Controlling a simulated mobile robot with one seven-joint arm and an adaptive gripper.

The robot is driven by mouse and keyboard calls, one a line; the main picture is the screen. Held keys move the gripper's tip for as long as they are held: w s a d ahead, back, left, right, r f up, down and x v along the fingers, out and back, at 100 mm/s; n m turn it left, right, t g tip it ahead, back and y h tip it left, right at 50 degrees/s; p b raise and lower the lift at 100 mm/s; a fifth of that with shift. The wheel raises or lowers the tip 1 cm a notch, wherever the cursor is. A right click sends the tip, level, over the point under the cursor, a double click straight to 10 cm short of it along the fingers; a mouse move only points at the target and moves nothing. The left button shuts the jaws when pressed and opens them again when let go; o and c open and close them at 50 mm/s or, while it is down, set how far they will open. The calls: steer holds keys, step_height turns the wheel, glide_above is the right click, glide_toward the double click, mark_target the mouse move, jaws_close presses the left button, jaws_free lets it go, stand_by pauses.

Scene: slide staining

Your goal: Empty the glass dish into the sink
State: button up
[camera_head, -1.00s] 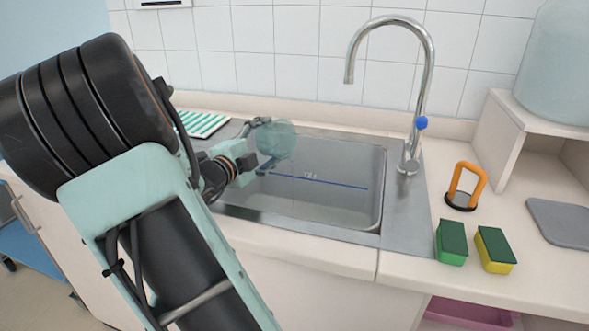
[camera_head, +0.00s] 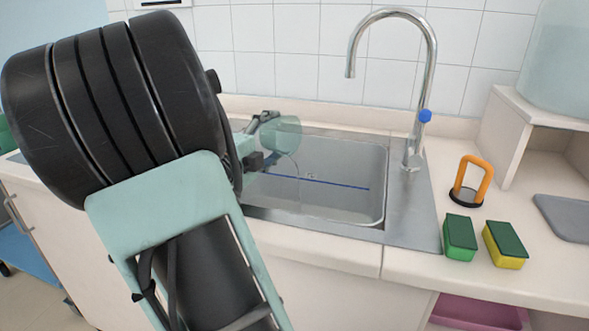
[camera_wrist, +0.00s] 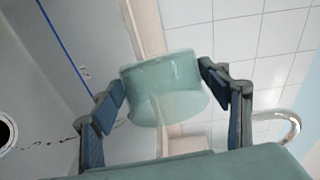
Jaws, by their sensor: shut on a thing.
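The clear, greenish glass dish (camera_head: 281,138) is held up above the left part of the steel sink (camera_head: 405,222). My gripper (camera_head: 267,140) is shut on the dish, one finger on each side of it. The wrist view shows the dish (camera_wrist: 160,88) between the two fingers. In the head view the dish is tilted on its side. A thin thread of liquid (camera_head: 298,176) falls from it toward the sink floor. How much liquid is left inside cannot be told. The round drain (camera_wrist: 5,133) shows at the left edge of the wrist view.
A tall faucet (camera_head: 430,75) with a blue knob stands at the sink's right side. Right of it are an orange-handled holder (camera_head: 471,178), a green sponge (camera_head: 459,238), a yellow sponge (camera_head: 504,245) and a grey mat (camera_head: 567,216). A tiled wall (camera_head: 290,60) rises behind.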

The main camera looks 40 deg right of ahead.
steer(key=shift+s+m+b, duration=0.15)
steer(key=shift+m+b, duration=0.15)
steer(key=shift+b, duration=0.35)
